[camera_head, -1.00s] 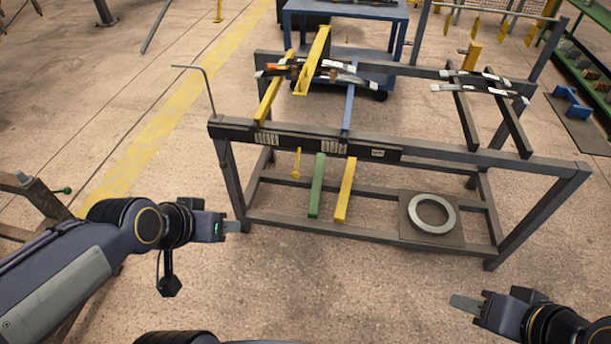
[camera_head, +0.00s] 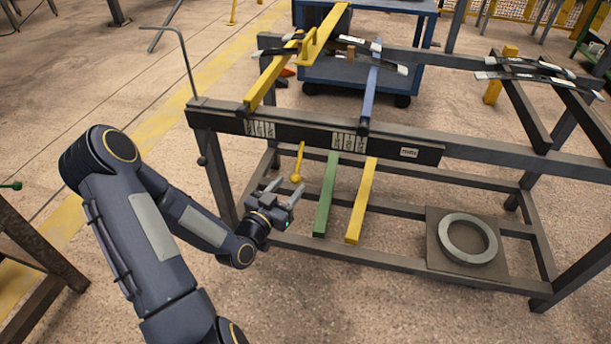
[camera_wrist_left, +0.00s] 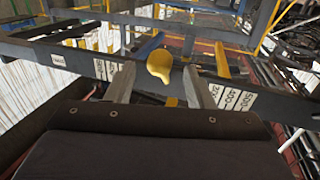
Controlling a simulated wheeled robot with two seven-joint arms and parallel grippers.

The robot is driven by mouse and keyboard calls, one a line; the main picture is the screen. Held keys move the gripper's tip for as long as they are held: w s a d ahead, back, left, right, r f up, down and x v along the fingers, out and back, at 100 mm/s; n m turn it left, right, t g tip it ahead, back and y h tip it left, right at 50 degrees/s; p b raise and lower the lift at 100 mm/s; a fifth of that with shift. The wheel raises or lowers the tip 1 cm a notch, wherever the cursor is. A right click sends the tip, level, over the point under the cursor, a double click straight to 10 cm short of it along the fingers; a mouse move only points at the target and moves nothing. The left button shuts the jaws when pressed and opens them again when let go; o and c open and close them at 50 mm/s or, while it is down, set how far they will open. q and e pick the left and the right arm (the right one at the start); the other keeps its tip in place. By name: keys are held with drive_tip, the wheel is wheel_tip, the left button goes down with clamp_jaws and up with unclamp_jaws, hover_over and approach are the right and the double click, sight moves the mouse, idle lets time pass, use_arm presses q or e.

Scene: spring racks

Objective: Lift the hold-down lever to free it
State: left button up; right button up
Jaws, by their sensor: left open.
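A short yellow lever with a round knob (camera_head: 297,177) hangs below the dark front rail (camera_head: 230,122) of the rack. My left gripper (camera_head: 287,187) is open and empty, its fingertips close to the knob from the near side. In the left wrist view the yellow knob (camera_wrist_left: 160,66) shows between the two spread fingers (camera_wrist_left: 158,86), a little beyond them. I cannot tell whether either finger touches it. A yellow hold-down bar (camera_head: 318,35) lies over the leaf springs (camera_head: 345,42) on top. My right gripper is out of view.
A green bar (camera_head: 326,195) and a yellow bar (camera_head: 361,200) slope down just right of the knob. The rack's left leg (camera_head: 218,180) stands left of my gripper. A grey ring (camera_head: 468,240) lies on a plate at lower right. A blue cart (camera_head: 360,75) is behind.

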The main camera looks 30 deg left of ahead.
sight(295, 180)
use_arm(q)
drive_tip(key=w, duration=0.6)
drive_tip(key=shift+w+d, duration=0.15)
clamp_jaws()
